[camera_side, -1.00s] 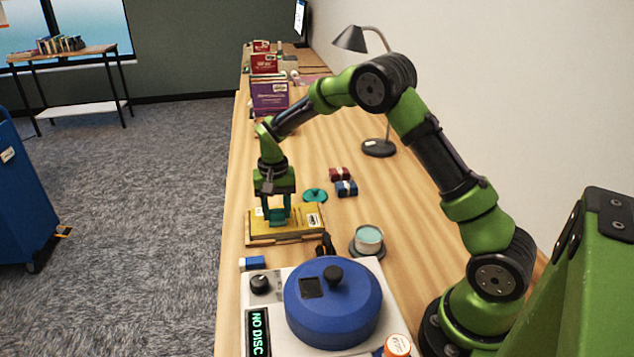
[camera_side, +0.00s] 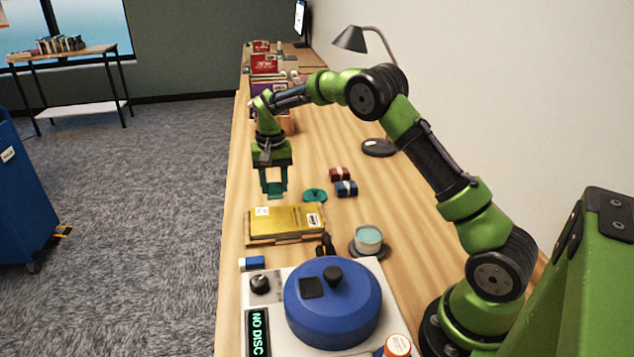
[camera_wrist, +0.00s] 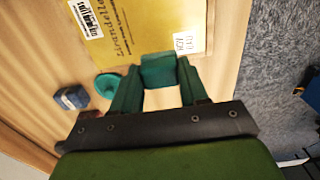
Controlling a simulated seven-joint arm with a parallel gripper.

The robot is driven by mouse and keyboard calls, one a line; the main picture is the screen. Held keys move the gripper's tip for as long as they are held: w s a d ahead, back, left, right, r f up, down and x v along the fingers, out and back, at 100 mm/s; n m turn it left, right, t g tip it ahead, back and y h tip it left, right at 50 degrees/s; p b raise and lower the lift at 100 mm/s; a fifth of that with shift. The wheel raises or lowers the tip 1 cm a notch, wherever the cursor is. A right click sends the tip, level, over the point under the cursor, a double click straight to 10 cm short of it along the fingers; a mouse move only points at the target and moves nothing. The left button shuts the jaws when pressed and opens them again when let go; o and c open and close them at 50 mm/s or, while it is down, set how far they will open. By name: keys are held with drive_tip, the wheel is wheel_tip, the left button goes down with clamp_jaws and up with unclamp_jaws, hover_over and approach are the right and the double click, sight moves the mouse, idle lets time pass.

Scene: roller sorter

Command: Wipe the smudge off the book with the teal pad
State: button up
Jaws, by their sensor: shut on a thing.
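My gripper (camera_side: 273,186) is shut on the teal pad (camera_wrist: 160,70). It holds the pad above the bench, beyond the book's far edge in the side view and apart from the book.
A round teal dish (camera_side: 315,195) and red and blue blocks (camera_side: 346,188) lie right of my gripper. A round tin (camera_side: 368,238) and a blue-lidded machine (camera_side: 333,302) stand nearer the camera. A lamp (camera_side: 378,148) stands behind. Bare wood lies between the book and dish.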

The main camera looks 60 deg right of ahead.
drive_tip(key=shift+r, duration=2.15)
drive_tip(key=shift+a, duration=0.15)
